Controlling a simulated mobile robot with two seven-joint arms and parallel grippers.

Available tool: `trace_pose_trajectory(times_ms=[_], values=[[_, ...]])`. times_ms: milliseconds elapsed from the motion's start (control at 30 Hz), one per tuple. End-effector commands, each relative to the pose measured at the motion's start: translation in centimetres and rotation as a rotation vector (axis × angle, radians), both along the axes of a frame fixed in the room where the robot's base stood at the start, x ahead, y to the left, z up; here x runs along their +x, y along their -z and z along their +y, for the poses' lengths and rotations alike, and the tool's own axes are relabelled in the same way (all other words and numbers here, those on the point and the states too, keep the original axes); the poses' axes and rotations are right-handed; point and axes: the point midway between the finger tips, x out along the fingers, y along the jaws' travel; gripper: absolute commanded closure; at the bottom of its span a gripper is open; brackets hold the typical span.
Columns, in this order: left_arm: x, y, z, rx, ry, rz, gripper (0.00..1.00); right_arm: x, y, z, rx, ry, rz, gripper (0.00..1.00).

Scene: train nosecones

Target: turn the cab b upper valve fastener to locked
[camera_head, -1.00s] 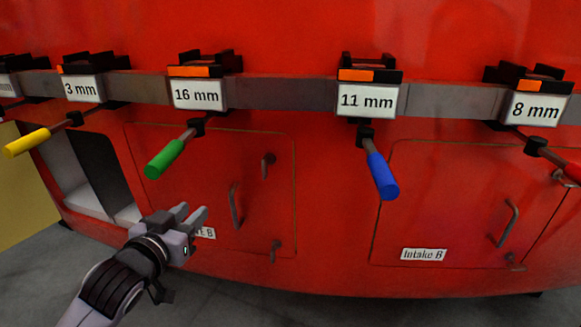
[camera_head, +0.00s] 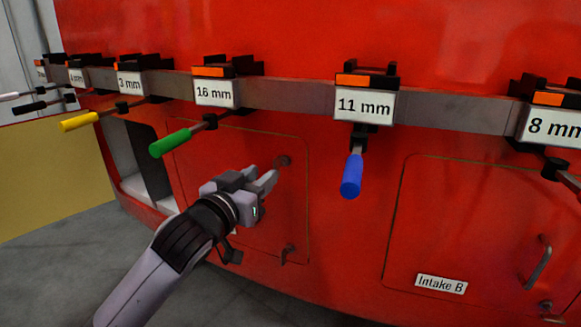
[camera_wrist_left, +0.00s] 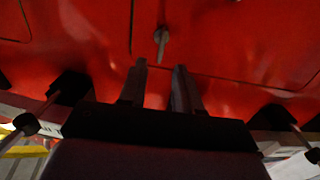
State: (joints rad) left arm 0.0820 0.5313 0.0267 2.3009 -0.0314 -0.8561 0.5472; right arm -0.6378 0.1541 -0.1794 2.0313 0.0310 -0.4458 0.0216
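The upper fastener (camera_head: 284,160) is a small dark handle near the top right corner of the red hatch panel (camera_head: 225,160) below the 16 mm tool. It also shows in the left wrist view (camera_wrist_left: 161,42), just beyond the fingertips and roughly between their lines. Its exact turn is hard to tell. My left gripper (camera_head: 264,177) is open and empty, just left of and below the fastener, apparently not touching it. The gripper also shows in the left wrist view (camera_wrist_left: 158,68), fingers apart. The gripper and forearm hide the hatch's label and grip handle. My right gripper is not in view.
A lower fastener (camera_head: 289,252) sits near the hatch's bottom right. Above, a grey rail (camera_head: 285,95) carries labelled holders, with the green-handled tool (camera_head: 172,142) and blue-handled tool (camera_head: 352,176) sticking out. The Intake B hatch (camera_head: 450,215) is at right.

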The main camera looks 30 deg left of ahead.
Motion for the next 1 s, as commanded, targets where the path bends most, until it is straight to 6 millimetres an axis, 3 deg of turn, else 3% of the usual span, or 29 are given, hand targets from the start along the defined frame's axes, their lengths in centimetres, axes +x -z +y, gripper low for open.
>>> trace_pose_trajectory(times_ms=[167,600,1000], values=[[1.0,-0.1,0.1,0.0,-0.001,-0.002,0.67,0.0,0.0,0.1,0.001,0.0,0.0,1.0],[6.2,-0.1,0.7,0.0,-0.001,-0.001,0.67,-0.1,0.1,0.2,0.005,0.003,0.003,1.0],[7.1,-0.1,0.8,0.0,0.0,-0.001,0.67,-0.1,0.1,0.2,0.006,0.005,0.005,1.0]])
